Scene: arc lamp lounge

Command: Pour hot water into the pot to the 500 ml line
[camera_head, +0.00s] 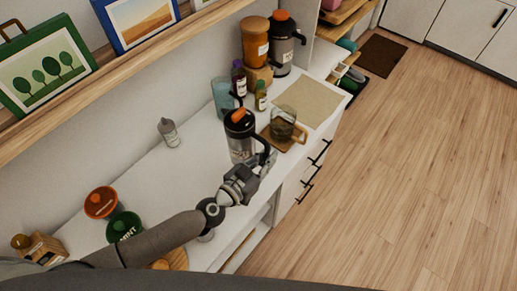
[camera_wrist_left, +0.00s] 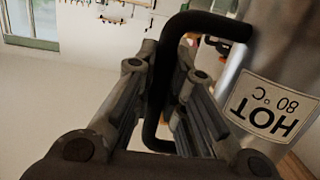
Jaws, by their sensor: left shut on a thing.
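A steel flask with a black top and orange lid (camera_head: 240,148) is upright at the middle of the white counter. In the left wrist view its label (camera_wrist_left: 270,110) reads HOT 80 °C. My left gripper (camera_head: 262,167) is shut on the flask's black handle, which passes between the fingers in the left wrist view (camera_wrist_left: 163,90). I cannot tell whether the flask's base touches the counter. A glass pot (camera_head: 283,124) stands on a wooden board (camera_head: 272,138) just right of and behind the flask. Its lines and contents are too small to read. My right gripper is not in view.
A second flask (camera_head: 283,47) and an orange canister (camera_head: 255,42) stand at the back. Small bottles (camera_head: 261,96) and a bluish glass container (camera_head: 222,97) crowd behind the held flask. A beige mat (camera_head: 309,98) lies clear. A white bottle (camera_head: 169,132) stands left.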

